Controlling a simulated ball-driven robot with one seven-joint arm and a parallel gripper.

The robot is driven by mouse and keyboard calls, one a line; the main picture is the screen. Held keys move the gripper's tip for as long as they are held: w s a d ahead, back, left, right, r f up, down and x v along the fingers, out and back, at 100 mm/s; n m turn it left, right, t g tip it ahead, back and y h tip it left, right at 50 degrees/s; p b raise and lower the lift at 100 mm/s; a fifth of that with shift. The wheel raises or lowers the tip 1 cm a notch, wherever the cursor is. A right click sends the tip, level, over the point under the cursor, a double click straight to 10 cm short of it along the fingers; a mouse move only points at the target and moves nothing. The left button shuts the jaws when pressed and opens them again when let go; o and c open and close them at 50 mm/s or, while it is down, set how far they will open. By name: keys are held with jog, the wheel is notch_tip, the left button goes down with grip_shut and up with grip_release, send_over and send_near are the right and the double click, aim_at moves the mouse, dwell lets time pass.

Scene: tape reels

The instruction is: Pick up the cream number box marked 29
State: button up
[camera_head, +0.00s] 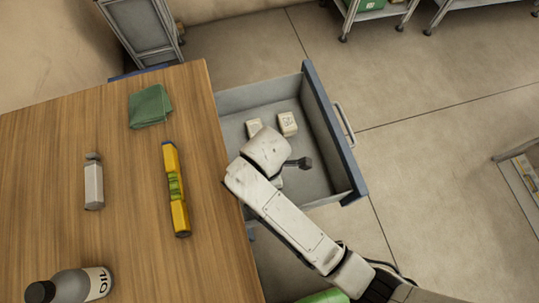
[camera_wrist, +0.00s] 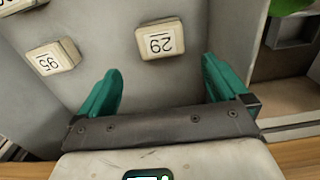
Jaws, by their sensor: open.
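The cream number box marked 29 (camera_wrist: 160,40) lies on the drawer floor in the wrist view, just beyond my fingertips and roughly centred between them. In the head view a sliver of a cream box (camera_head: 277,182), likely this one, shows beside my arm, which covers the rest. My gripper (camera_wrist: 160,66) has its teal fingers spread apart with nothing between them. In the head view the fingers are hidden under my wrist.
The open drawer (camera_head: 235,101) has grey walls around the boxes. Another cream number box (camera_wrist: 53,58) lies left of the 29 box, with a third (camera_head: 287,123) beyond. The wooden table (camera_head: 120,225) holds a yellow level (camera_head: 175,190), green cloth (camera_head: 149,106) and oil bottle (camera_head: 75,287).

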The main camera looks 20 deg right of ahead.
notch_tip(320, 180, down, 10)
jog(key=shift+s+f, duration=0.1)
dwell(0.5)
jog(key=shift+c, duration=0.4)
jog(key=c, duration=0.9)
